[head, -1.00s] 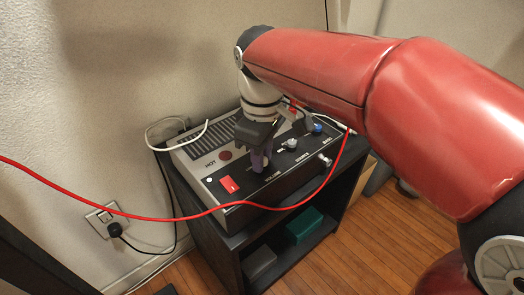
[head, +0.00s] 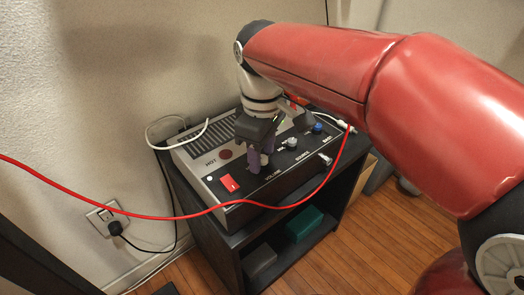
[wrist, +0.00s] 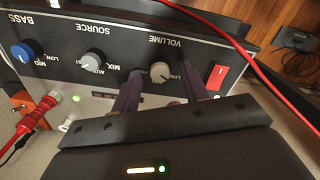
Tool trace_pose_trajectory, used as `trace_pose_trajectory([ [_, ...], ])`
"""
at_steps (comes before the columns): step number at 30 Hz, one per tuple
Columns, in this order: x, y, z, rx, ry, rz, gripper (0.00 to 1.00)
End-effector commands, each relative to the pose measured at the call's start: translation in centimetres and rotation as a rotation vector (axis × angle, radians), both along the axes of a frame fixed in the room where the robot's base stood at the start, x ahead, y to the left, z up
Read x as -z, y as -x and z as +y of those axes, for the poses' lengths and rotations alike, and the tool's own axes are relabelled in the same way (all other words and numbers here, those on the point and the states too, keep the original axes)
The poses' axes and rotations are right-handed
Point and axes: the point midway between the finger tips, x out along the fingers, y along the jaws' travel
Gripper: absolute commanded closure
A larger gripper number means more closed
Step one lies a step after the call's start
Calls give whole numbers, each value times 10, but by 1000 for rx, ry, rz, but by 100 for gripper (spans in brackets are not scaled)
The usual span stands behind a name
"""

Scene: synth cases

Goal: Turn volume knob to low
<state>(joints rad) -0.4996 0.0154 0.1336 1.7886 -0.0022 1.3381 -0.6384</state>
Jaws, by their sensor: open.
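The grey volume knob (wrist: 161,72) sits on the black panel under the printed word VOLUME, which appears upside down in the wrist view. A LOW label is printed beside it. My gripper (wrist: 163,88) is open, with one dark purple finger on each side of the knob. I cannot tell whether either finger touches it. In the head view my gripper (head: 260,160) points down over the volume part of the amplifier (head: 233,212), and the knob is largely hidden there by the fingers.
The grey source knob (head: 291,143) and blue bass knob (head: 317,128) are farther right. A red switch (head: 228,183) is close by on the left. A red cable (head: 165,219) hangs across the amplifier's front. The amplifier stands on a dark shelf unit (head: 222,262) against the wall.

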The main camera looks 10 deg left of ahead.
Motion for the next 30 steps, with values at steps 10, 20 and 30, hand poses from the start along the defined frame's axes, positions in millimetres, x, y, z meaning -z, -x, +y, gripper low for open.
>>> trace_pose_trajectory([
  [10,-58,0,1,-1,-2,-4,55],
  [20,-73,0,0,-1,-1,-1,55],
  [30,-73,0,-3,11,-3,-5,55],
])
